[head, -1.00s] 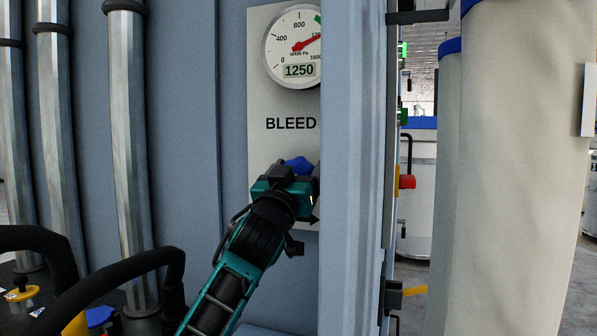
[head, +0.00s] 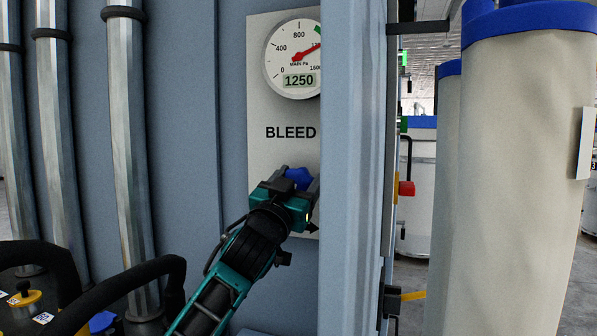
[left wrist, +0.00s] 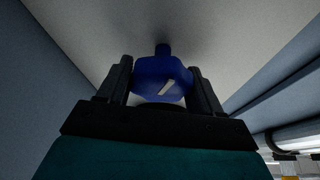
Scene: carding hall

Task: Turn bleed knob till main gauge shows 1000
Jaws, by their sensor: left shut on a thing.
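The main gauge (head: 293,72) sits high on the pale panel (head: 283,155) in the head view. Its digital readout shows 1250 and its red needle points up and right; a blue post hides its right edge. Below the word BLEED is the blue bleed knob (head: 299,177). My left gripper (head: 293,186) is shut on the knob from below. My right gripper is not in view.
A blue-grey post (head: 352,170) stands close to the right of the panel. Metal pipes (head: 129,150) run up the wall at left. Black hoses (head: 125,283) curve at lower left. Large cream filter bags (head: 520,170) stand at right.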

